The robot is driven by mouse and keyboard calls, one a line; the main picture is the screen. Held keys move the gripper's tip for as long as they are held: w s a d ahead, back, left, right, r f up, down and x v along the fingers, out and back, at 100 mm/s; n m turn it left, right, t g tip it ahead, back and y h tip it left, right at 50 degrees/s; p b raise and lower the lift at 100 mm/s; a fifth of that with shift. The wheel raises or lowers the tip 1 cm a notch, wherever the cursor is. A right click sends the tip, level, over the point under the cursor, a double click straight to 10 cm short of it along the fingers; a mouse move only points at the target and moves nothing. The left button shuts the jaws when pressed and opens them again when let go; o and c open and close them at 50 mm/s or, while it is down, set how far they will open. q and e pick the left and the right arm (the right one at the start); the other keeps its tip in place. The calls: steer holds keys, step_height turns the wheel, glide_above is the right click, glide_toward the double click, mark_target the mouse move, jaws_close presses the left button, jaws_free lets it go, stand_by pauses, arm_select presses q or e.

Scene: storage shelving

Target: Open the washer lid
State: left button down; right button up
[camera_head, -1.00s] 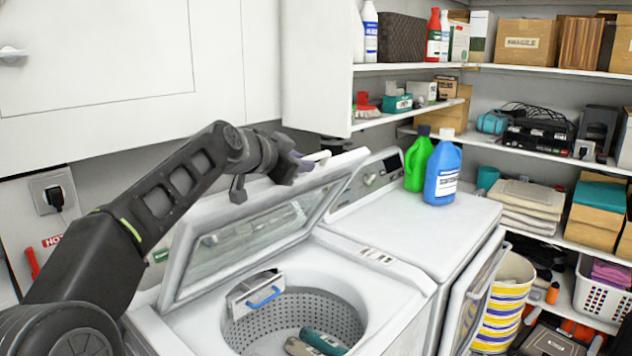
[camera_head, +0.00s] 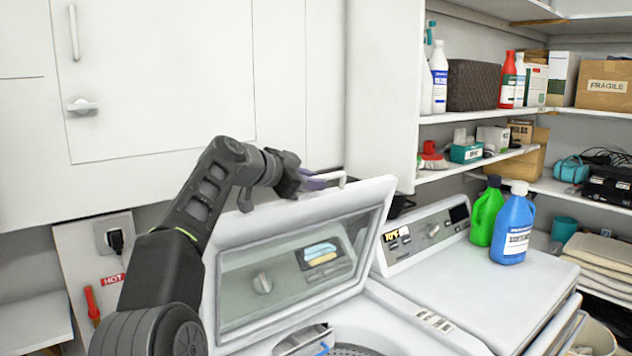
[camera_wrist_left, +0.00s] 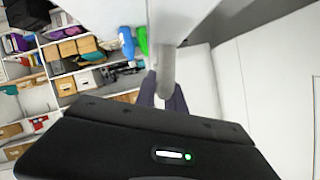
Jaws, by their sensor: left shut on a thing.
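The washer lid (camera_head: 232,300) is raised and tilted steeply back, with a glass window in a white frame. A white handle bar (camera_head: 330,178) stands at its upper edge. My left gripper (camera_head: 318,180) is at that edge, shut on the handle. In the left wrist view the handle (camera_wrist_left: 166,72) runs between the fingers (camera_wrist_left: 163,95). The washer opening and the top of the drum (camera_head: 350,349) show at the bottom of the head view. My right gripper is not in view.
A white cabinet (camera_head: 160,80) hangs just behind and above the lid. A green bottle (camera_head: 487,212) and a blue bottle (camera_head: 513,228) stand on the neighbouring machine (camera_head: 480,285). Loaded shelves fill the right side. An outlet with a plug (camera_head: 115,240) is on the left wall.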

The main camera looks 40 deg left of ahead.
arm_select(q)
steer(key=c, duration=1.4)
jaws_free()
steer(key=shift+c, duration=0.2)
steer(key=shift+s, duration=0.1)
